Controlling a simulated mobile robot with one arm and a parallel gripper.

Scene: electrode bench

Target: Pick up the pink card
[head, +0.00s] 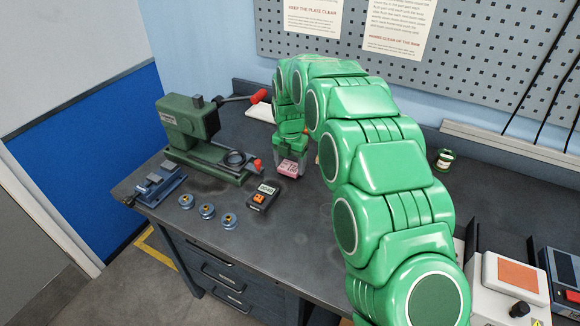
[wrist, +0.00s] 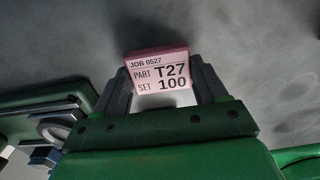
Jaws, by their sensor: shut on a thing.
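The pink card (wrist: 159,70) is between the two fingertips of my gripper (wrist: 160,88) in the wrist view. Its face reads "JOB 0527, PART T27, SET 100", with a pink border along the top. In the head view the card (head: 288,168) shows low between the fingers of my gripper (head: 290,165), over the bench to the right of the green press. My gripper is shut on the card. I cannot tell whether the card's lower edge touches the bench top.
A green press (head: 190,135) with red-tipped handles stands just left of my gripper. A small dark meter (head: 262,197), several blue round pieces (head: 207,211) and a blue vise (head: 160,182) are nearer the front edge.

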